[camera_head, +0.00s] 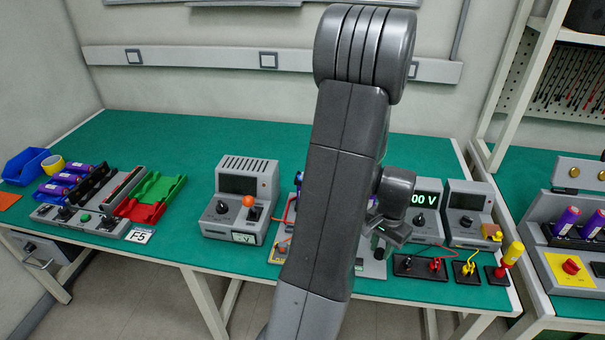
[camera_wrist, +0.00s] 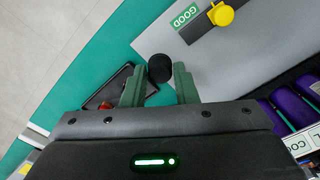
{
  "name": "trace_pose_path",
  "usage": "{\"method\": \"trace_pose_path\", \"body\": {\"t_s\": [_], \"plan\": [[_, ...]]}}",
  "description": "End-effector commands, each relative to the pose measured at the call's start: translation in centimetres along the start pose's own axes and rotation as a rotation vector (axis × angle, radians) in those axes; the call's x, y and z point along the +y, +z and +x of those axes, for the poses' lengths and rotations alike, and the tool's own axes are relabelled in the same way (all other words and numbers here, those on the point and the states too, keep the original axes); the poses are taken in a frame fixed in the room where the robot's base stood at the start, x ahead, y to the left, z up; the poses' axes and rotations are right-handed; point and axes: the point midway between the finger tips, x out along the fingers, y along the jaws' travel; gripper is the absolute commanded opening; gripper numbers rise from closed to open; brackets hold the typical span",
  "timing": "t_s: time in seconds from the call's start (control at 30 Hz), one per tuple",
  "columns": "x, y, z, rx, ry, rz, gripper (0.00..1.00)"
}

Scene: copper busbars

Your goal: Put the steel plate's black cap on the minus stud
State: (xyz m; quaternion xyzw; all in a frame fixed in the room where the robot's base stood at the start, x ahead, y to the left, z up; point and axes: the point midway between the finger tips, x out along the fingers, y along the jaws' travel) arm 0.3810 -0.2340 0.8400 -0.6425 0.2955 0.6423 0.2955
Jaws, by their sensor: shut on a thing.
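My gripper (camera_wrist: 160,82) is shut on a black cap (camera_wrist: 160,68), which sits between its two fingertips in the wrist view. The cap is over or beside the edge of a grey steel plate (camera_wrist: 235,65); I cannot tell whether it touches the plate. In the head view my gripper (camera_head: 386,237) is low over the front of the bench, and the grey plate (camera_head: 373,270) shows partly below it. My arm hides much of that area. I cannot pick out the minus stud in either view.
A yellow knob (camera_wrist: 221,14) and a green GOOD label (camera_wrist: 185,17) are on the plate. Purple cells (camera_wrist: 292,105) lie right of my gripper. A black block (camera_head: 420,267) with red and yellow leads stands right of it in the head view. The green bench (camera_head: 215,140) is clear behind.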

Motion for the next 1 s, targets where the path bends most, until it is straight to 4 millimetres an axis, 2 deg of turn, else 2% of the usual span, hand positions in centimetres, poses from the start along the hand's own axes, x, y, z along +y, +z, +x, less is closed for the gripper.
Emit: {"method": "trace_pose_path", "body": {"t_s": [0.33, 0.47, 0.57, 0.73, 0.9, 1.0], "plan": [[-0.1, -0.1, 0.0, 0.0, 0.0, -0.001, 0.12], [-1.8, -0.8, -1.1, 0.002, -0.001, -0.003, 0.12], [-4.9, -1.9, -3.0, 0.003, -0.002, -0.008, 0.12], [-13.0, -3.5, -7.4, 0.003, -0.002, -0.012, 0.12], [-21.2, -3.5, -11.6, 0.002, -0.002, -0.009, 0.12], [-25.1, -2.8, -13.5, 0.001, -0.001, -0.007, 0.12]]}}
